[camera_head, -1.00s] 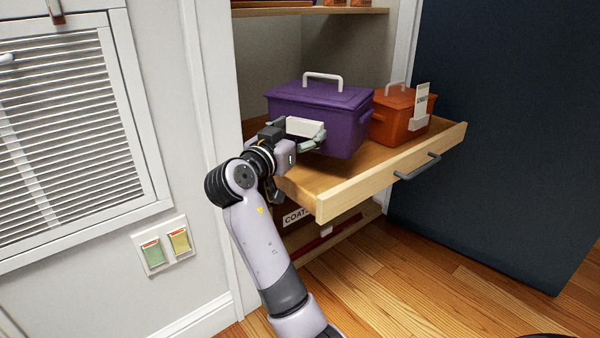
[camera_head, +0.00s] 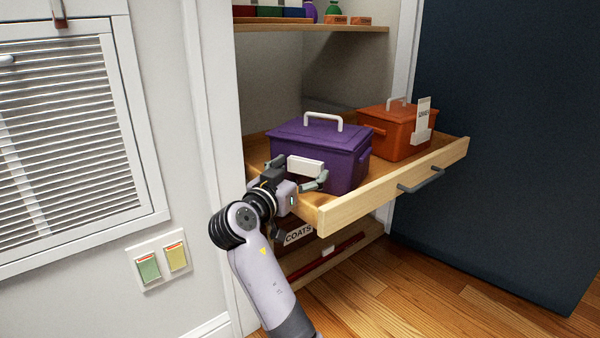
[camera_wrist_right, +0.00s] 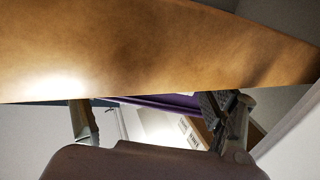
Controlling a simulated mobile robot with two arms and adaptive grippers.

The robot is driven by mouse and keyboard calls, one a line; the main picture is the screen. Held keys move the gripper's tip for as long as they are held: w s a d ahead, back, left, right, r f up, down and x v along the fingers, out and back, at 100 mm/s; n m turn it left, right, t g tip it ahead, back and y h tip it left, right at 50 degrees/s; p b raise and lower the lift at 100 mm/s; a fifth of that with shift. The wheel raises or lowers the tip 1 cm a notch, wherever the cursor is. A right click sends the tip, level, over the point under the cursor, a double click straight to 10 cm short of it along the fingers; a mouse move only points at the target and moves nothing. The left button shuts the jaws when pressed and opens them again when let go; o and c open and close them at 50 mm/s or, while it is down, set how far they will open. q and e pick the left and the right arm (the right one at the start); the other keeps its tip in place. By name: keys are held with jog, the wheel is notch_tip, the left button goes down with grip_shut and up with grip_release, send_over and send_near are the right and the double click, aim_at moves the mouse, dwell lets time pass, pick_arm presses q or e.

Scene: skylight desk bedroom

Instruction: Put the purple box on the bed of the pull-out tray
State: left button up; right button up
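The purple box (camera_head: 342,162), with a white lid handle and a white block on its near side, is upright in the left part of the pull-out tray (camera_head: 395,193). Its base is partly hidden by the tray's front board, so contact with the floor cannot be told. My right gripper (camera_head: 302,172) has one finger at each end of the white block and appears shut on it. In the wrist view the fingers (camera_wrist_right: 162,122) are wide apart, their tips hidden behind a tan board; a purple strip of the box (camera_wrist_right: 165,103) shows. My left gripper is out of view.
An orange box (camera_head: 392,136) with a white tag stands in the tray's right part. A shelf (camera_head: 300,26) with small items is above, and a COATS sign (camera_head: 299,235) below. The white cabinet frame (camera_head: 213,120) is close on the left. A dark blue panel (camera_head: 500,150) stands on the right.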

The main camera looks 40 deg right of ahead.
jog(key=shift+o, duration=0.7)
